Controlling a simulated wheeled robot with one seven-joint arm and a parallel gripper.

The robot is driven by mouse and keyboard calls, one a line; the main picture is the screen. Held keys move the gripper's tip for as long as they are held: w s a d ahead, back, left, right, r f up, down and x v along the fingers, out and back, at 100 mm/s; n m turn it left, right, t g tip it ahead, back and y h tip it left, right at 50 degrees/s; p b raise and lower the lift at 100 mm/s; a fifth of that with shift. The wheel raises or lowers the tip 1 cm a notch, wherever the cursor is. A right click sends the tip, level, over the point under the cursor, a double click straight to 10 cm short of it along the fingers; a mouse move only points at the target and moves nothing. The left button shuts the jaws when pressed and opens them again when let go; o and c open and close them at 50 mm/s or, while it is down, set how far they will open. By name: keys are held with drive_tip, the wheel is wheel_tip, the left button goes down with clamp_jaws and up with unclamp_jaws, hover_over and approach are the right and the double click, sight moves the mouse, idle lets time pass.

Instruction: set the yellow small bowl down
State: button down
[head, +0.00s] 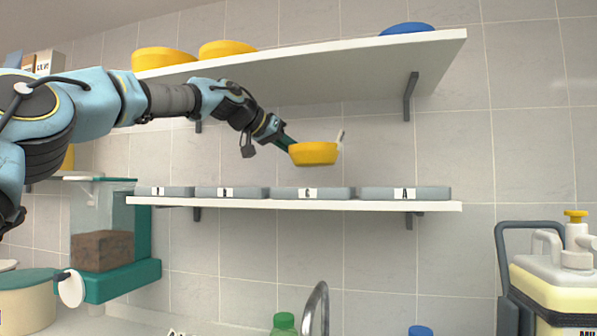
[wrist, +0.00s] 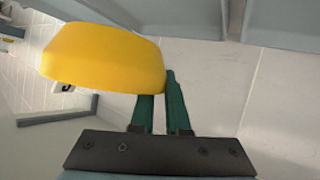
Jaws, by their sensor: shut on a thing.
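The yellow small bowl (head: 314,154) is held by my gripper (head: 291,143) in the air, above the lower shelf and below the upper shelf. It looks about level in the head view. In the wrist view the bowl (wrist: 105,58) is at upper left, and the green fingers (wrist: 168,100) are shut on its edge. The lower shelf (head: 290,204) carries several grey towels or trays with letter labels, such as the one marked C (head: 335,193) and the one marked A (head: 405,193). A clear gap shows between the bowl and these.
The upper shelf (head: 330,65) holds two yellow bowls (head: 228,48) and a blue bowl (head: 407,28). Shelf brackets (head: 410,97) hang below it. A faucet (head: 318,305), a green-capped bottle (head: 284,323) and a sprayer tank (head: 555,275) stand lower down.

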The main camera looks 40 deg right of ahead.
drive_tip(key=shift+w+d+f, duration=0.1)
drive_tip(key=shift+d+f, duration=0.05)
drive_tip(key=shift+f, duration=0.25)
drive_tip(key=shift+f+p, duration=0.5)
drive_tip(key=shift+f, duration=2.25)
drive_tip(key=shift+f+p, duration=0.15)
drive_tip(key=shift+p, duration=0.3)
drive_tip(key=shift+w+d+f, duration=0.1)
drive_tip(key=shift+f, duration=0.1)
drive_tip(key=shift+f+b, duration=0.2)
drive_tip(key=shift+b, duration=0.1)
drive_tip(key=c, duration=0.9)
unclamp_jaws()
